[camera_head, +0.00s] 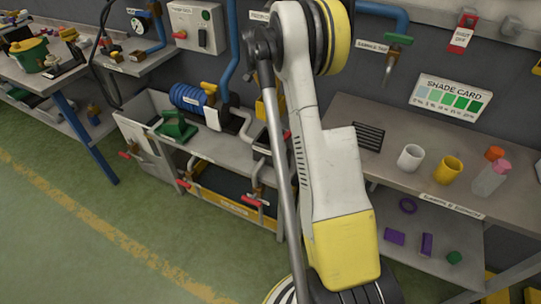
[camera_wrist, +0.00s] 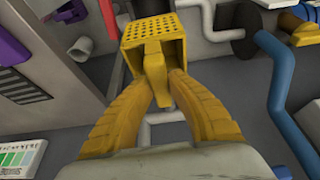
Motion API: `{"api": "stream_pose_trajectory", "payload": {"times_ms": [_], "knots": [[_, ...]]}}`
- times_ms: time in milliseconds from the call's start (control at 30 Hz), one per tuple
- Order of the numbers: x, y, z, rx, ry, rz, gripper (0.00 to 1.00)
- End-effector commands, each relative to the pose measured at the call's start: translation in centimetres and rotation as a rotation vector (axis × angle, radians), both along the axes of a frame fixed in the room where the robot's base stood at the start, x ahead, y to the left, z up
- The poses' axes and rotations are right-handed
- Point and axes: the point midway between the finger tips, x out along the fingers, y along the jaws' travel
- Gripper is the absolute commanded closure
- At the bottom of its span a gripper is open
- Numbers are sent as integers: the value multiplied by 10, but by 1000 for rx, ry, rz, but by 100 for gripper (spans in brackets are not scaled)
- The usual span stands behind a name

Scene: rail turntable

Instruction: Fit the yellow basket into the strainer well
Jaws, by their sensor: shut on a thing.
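The yellow basket (camera_wrist: 152,30), a box with rows of holes in its face, shows at the top centre of the wrist view. My gripper (camera_wrist: 158,84) has its two yellow fingers shut on the tab that sticks out from the basket towards the wrist. The basket is held in the air, clear of the surfaces behind it. In the head view a yellow piece (camera_head: 267,106) shows at the left edge of my arm; the arm hides most of it, and I cannot tell if it is basket or gripper. I cannot make out the strainer well for certain.
A blue pipe (camera_wrist: 286,105) and a dark round flange (camera_wrist: 238,41) lie to the basket's right. A grey bench (camera_head: 228,148) carries a blue coil (camera_head: 190,98) and a green item (camera_head: 175,127). A white cup (camera_head: 410,157) and yellow cup (camera_head: 447,169) stand on the right bench.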

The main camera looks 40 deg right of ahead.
Motion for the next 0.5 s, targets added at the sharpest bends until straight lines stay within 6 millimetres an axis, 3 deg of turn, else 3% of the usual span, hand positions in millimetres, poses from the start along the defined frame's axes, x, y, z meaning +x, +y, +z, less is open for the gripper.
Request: {"api": "stream_pose_trajectory", "payload": {"times_ms": [33,333,500], "knots": [[0,0,-14,0,0,1,100],[0,0,-57,0,0,2,100],[0,0,-105,0,0,2,100]]}}
